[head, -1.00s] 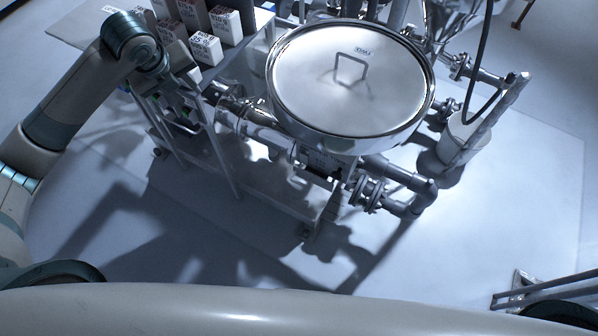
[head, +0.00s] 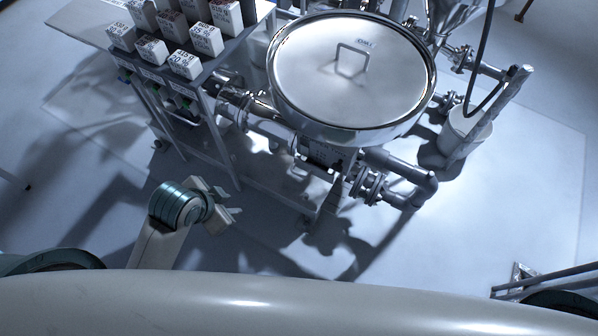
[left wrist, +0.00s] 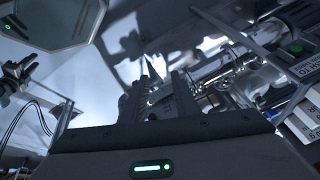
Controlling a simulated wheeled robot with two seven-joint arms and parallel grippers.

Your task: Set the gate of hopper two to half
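My left gripper (head: 233,204) is low in the head view, left of centre, over the floor in front of the steel frame. Its two fingers are apart, with nothing between them; they also show apart in the left wrist view (left wrist: 164,84). A large round steel vessel with a handled lid (head: 350,75) stands at centre, well beyond the gripper. A steel funnel (head: 452,14) is cut off at the top edge. No gate marked as hopper two is readable, and I cannot tell its setting. My right gripper is out of view.
A rack at upper left carries several white labelled blocks (head: 206,40), with small green parts (head: 184,103) below its front edge. Steel pipes (head: 405,178) run below the vessel. A white bucket (head: 462,135) stands at right.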

